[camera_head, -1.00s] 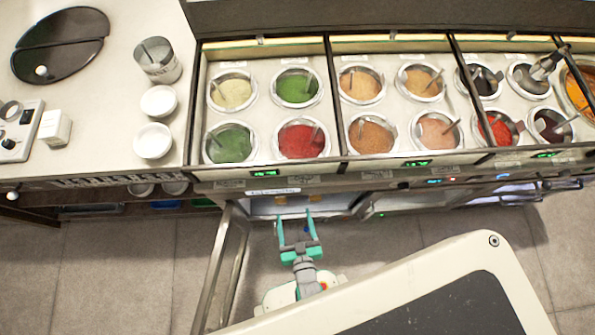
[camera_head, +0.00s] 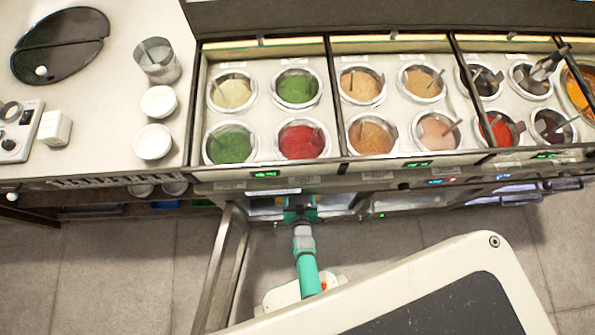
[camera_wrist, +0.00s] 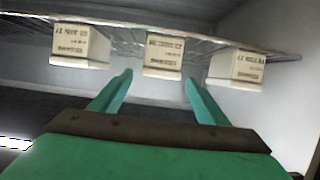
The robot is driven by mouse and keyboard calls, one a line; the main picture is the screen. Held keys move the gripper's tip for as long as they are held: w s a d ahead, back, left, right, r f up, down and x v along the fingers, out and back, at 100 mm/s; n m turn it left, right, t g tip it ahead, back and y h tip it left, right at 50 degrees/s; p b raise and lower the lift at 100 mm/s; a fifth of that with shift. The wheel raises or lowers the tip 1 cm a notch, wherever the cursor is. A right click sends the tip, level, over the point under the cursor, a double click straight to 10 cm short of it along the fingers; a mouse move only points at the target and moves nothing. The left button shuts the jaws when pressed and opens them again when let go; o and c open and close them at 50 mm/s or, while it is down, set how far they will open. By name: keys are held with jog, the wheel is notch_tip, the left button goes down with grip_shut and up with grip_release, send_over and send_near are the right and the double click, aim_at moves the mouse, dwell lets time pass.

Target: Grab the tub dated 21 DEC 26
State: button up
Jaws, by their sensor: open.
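Three pale tubs stand in a row on a wire shelf (camera_wrist: 205,48) in the wrist view, with their labels upside down. The middle tub (camera_wrist: 163,57) has small print that seems to show a DEC date, but I cannot read it surely. The left tub (camera_wrist: 80,45) seems to read JAN 27 and the right tub (camera_wrist: 238,68) a date ending in 27. My gripper (camera_wrist: 158,79) is open and empty, its green fingers spread before the middle tub. In the head view my gripper (camera_head: 300,207) is at the cabinet opening, its fingertips hidden under the counter edge.
An open door (camera_head: 222,268) stands just left of my arm. The counter (camera_head: 108,135) above holds several sauce wells, including a red sauce (camera_head: 301,140). Grey cabinet walls (camera_wrist: 285,100) enclose the shelf. Floor (camera_head: 120,265) left of the door is clear.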

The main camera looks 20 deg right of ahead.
jog(key=shift+x, duration=2.65)
jog(key=shift+r, duration=0.1)
jog(key=c, duration=1.3)
jog(key=shift+w, duration=0.1)
jog(key=shift+c, duration=0.3)
jog(key=shift+r, duration=0.25)
